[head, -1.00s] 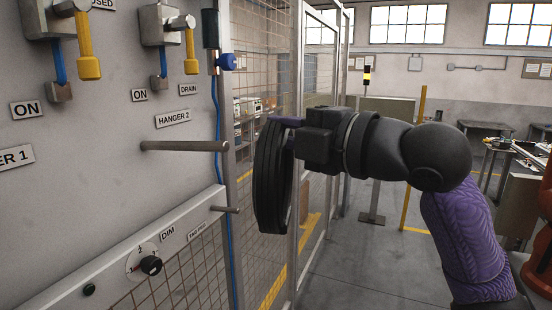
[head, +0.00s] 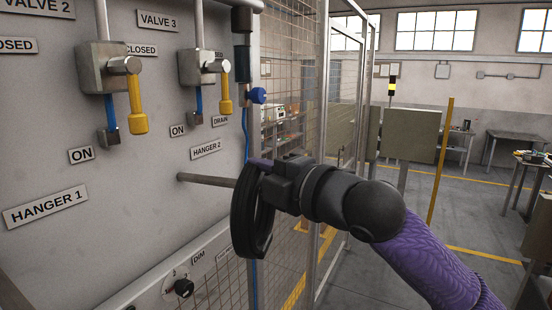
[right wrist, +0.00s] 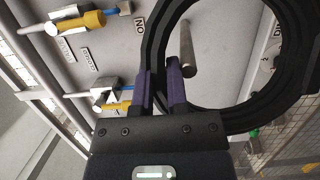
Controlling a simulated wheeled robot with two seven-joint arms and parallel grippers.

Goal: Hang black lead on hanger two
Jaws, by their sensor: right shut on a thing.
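My right gripper (head: 262,165) is shut on the top of the black lead (head: 240,225), a thick coiled ring that hangs upright below the fingers. In the right wrist view, the lead (right wrist: 250,113) stands as a wide ring at the fingers (right wrist: 160,88). The grey peg of hanger two (head: 205,180) sticks out from the wall under the HANGER 2 label (head: 206,150). Its outer end meets the upper part of the lead in the head view. In the wrist view the peg (right wrist: 187,48) shows inside the ring's opening, close to a finger. I cannot tell whether its tip is through. My left gripper is not in view.
Yellow-handled valves (head: 137,105) are above the peg on the wall.

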